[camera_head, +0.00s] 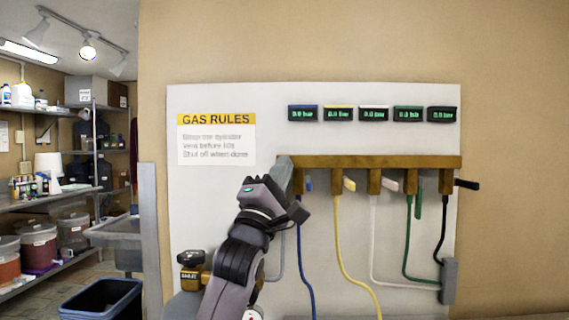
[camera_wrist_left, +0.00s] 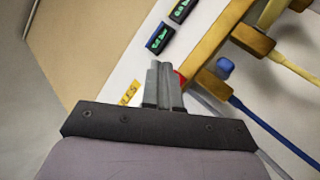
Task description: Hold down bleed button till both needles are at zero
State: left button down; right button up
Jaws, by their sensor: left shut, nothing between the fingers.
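A brass manifold bar (camera_head: 400,162) runs across a white wall board. My left gripper (camera_head: 284,172) is shut and empty at the bar's left end; it also shows in the left wrist view (camera_wrist_left: 162,75). A small red part (camera_wrist_left: 180,79), possibly the bleed button, shows just beside the fingertips in that view; whether they touch it I cannot tell. The gripper hides it in the head view. No needles show. Digital readouts, such as the blue-framed one (camera_head: 303,113) and the black one at the right (camera_head: 442,114), appear to read 0.0 bar. My right gripper is not in view.
Levers and hoses hang below the bar: blue (camera_head: 308,270), yellow (camera_head: 345,250), white (camera_head: 373,245), green (camera_head: 407,245) and black (camera_head: 441,235). A gas rules sign (camera_head: 216,139) is at the left. A brass fitting (camera_head: 192,277) sits low left. Shelves (camera_head: 50,196) and a dark bin (camera_head: 100,300) stand farther left.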

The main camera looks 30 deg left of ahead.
pick_arm(q)
jog(key=shift+s+d, duration=0.35)
jog(key=shift+s, duration=0.25)
jog(key=shift+s+d, duration=0.35)
jog(key=shift+s, duration=0.2)
